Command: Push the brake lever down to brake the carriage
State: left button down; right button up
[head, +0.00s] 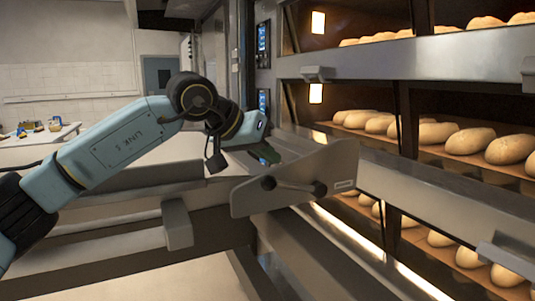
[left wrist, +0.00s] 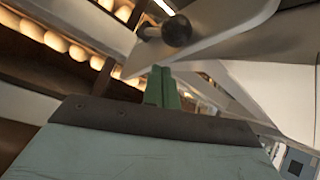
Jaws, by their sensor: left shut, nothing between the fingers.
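The brake lever (head: 294,186) is a short rod with a dark round knob at its right end, on a grey side plate (head: 247,202) of the carriage. It lies nearly level in the head view. In the left wrist view the knob (left wrist: 176,32) shows at the top, beyond the fingertips. My left gripper (head: 267,153) has green fingers, shut and empty, up and left of the knob and behind the plate's upper edge. The fingers also show in the left wrist view (left wrist: 162,86), apart from the knob. My right gripper is not in view.
Deck ovens with several loaves (head: 470,138) stand on the right, with steel ledges (head: 420,58) sticking out. The carriage's rails (head: 110,210) run left below my arm. A table (head: 40,135) with small items stands far left.

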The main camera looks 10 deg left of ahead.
pick_arm(q)
jog(key=shift+r, duration=0.1)
jog(key=a+r+p, duration=0.1)
jog(key=a+r, duration=0.2)
jog(key=shift+p, duration=0.4)
jog(key=s+a+b, duration=0.1)
jog(key=s+a, duration=0.3)
jog(key=s, duration=0.1)
jog(key=shift+r, duration=0.35)
